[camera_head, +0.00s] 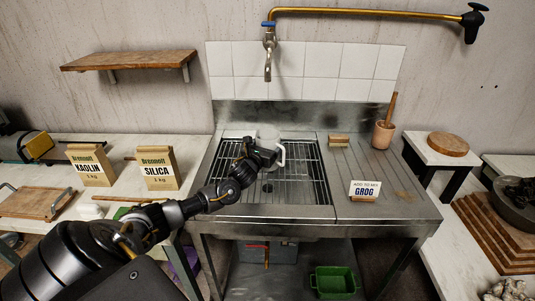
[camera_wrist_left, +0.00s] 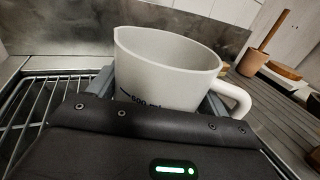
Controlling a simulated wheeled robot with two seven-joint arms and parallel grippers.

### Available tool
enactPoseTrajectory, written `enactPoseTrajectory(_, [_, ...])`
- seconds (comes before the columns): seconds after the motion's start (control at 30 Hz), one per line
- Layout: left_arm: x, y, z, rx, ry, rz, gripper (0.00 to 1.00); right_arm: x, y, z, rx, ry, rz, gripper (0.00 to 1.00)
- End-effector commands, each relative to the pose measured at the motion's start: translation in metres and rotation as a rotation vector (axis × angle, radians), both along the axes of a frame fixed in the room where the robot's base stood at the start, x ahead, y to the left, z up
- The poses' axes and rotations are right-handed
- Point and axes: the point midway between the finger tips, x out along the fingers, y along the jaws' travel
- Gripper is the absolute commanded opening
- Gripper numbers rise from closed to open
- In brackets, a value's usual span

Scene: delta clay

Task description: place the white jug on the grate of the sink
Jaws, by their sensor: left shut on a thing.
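The white jug (camera_head: 268,136) is over the sink grate (camera_head: 227,174) at the back middle of the basin in the head view. My left gripper (camera_head: 264,150) is shut on the jug. In the left wrist view the jug (camera_wrist_left: 165,66) fills the middle, with its handle to the right and dark volume marks low on its wall. The grate (camera_wrist_left: 30,105) shows at the left of that view. The jug's base is hidden behind my gripper, so I cannot tell whether it touches the grate. My right gripper is not in view.
A tap (camera_head: 268,58) hangs above the back of the sink. The drainboard (camera_head: 360,160) on the right holds a GROG card (camera_head: 364,190), a brush (camera_head: 339,141) and a mortar with pestle (camera_head: 383,134). KAOLIN (camera_head: 90,165) and SILICA (camera_head: 158,169) bags stand on the left counter.

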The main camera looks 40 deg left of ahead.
Motion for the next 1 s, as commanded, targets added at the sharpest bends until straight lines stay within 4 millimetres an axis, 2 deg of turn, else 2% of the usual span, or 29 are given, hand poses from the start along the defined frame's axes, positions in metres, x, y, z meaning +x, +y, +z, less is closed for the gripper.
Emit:
enactPoseTrajectory(0.03, [-0.0001, 0.0003, -0.0131, -0.001, -0.001, 0.001, 0.54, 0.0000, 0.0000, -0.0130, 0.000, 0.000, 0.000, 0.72])
enactPoseTrajectory(0.07, [-0.0001, 0.0004, -0.0144, 0.000, -0.002, 0.001, 0.54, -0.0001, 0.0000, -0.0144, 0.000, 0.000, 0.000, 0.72])
enactPoseTrajectory(0.47, [-0.0002, 0.0003, -0.0160, 0.000, -0.001, 0.001, 0.54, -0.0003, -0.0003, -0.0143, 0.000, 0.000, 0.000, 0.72])
enactPoseTrajectory(0.5, [-0.0003, 0.0002, -0.0148, 0.000, 0.000, 0.001, 0.83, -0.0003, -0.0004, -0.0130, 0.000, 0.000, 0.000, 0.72])
enactPoseTrajectory(0.63, [-0.0003, 0.0002, -0.0147, 0.000, 0.000, 0.001, 1.00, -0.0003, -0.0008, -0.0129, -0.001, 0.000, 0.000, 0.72])
enactPoseTrajectory(0.9, [-0.0002, 0.0003, -0.0109, 0.000, -0.001, 0.001, 1.00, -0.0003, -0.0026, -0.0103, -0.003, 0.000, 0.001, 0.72])
enactPoseTrajectory(1.0, [-0.0089, -0.0020, -0.0131, 0.001, 0.000, 0.000, 1.00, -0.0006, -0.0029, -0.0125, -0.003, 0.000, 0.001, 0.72])
